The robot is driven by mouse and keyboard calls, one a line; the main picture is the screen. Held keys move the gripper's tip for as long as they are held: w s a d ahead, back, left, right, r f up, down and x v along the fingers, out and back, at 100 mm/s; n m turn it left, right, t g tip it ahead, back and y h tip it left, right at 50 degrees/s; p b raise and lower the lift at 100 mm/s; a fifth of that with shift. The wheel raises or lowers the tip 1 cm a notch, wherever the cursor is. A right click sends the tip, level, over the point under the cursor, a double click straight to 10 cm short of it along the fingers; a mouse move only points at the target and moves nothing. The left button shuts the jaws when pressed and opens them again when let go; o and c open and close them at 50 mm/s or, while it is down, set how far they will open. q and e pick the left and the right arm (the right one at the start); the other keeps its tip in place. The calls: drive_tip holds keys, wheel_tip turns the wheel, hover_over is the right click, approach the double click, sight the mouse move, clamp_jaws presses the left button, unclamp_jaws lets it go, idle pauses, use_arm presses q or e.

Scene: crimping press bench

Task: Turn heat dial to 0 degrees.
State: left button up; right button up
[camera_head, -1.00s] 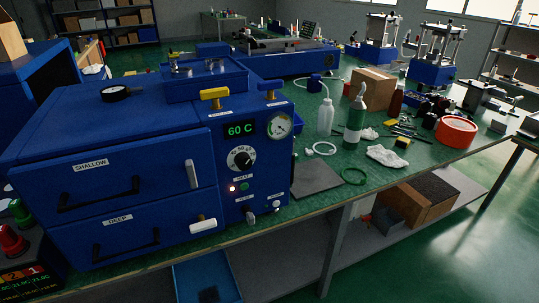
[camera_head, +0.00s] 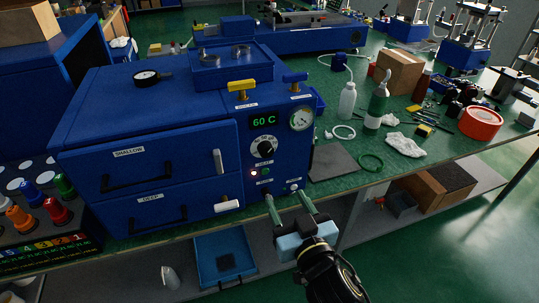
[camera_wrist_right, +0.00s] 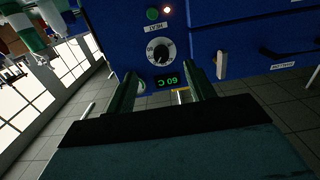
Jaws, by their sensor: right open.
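The heat dial (camera_head: 264,147) is a round black knob with a pale scale ring on the front of the blue press. The green display (camera_head: 263,121) above it reads 60 C. In the right wrist view the dial (camera_wrist_right: 161,52) appears upside down, with the display (camera_wrist_right: 167,82) between the fingers. My right gripper (camera_head: 290,203) is open and empty, in front of and below the dial, with its fingers pointing toward the panel. It does not touch the dial. The fingers also show in the right wrist view (camera_wrist_right: 160,92). My left gripper is out of view.
A yellow lever (camera_head: 242,87) and a pressure gauge (camera_head: 301,119) sit near the display. A red light and green button (camera_head: 265,170) lie below the dial. Drawer handles project from the left front. The bench edge runs below the press, with a blue tray (camera_head: 222,268) underneath.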

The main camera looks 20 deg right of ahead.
sight(267, 154)
drive_tip(key=w, duration=0.4)
drive_tip(key=w+r, duration=0.1)
drive_tip(key=w, duration=0.4)
drive_tip(key=w+r+p, duration=0.1)
drive_tip(key=w, duration=0.3)
drive_tip(key=shift+w+a, duration=0.1)
drive_tip(key=shift+w, duration=0.05)
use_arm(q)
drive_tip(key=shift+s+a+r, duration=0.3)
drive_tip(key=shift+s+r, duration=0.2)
use_arm(e)
drive_tip(key=c, duration=1)
drive_tip(key=shift+o, duration=0.2)
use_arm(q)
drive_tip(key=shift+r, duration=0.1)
